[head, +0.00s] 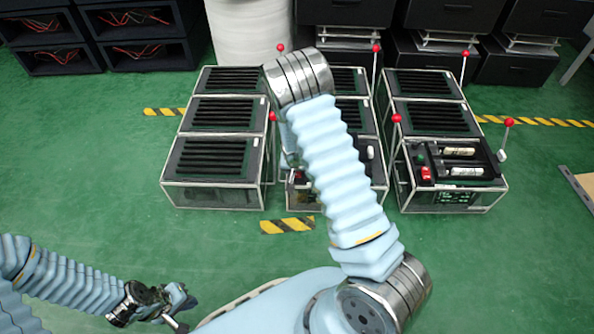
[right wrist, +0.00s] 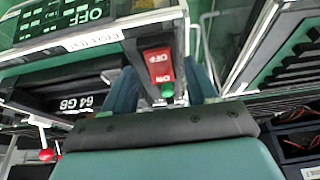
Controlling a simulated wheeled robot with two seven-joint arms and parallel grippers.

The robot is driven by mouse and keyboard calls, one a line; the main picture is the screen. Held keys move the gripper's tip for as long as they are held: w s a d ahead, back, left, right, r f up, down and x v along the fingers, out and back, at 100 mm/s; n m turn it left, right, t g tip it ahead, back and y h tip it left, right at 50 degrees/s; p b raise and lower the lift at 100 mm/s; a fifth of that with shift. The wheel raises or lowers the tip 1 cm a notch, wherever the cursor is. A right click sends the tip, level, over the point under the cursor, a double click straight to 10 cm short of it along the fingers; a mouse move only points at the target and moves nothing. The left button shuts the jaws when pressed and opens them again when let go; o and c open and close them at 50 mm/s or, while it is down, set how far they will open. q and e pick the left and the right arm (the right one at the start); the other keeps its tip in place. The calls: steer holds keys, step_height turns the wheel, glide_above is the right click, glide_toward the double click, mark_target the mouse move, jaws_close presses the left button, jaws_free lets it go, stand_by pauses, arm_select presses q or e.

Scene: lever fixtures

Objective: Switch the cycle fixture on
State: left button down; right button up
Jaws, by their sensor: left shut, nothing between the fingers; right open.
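The fixture that my right gripper (right wrist: 163,88) is at has a red rocker switch (right wrist: 158,65) marked OFF, with a green part (right wrist: 167,91) below it. Its label (right wrist: 95,42) seems to read cycle test, and its display (right wrist: 75,18) shows OFF. The open fingers stand on either side of the switch; I cannot tell whether they touch it. In the head view my right arm hides most of the middle front fixture (head: 378,172) and the right gripper. My left gripper (head: 178,302) is shut and empty, low at the left over the floor.
Black cabinets and a white cylinder (head: 250,35) stand behind.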

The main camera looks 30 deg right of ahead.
steer(key=shift+w+f, duration=0.15)
steer(key=shift+f, duration=0.15)
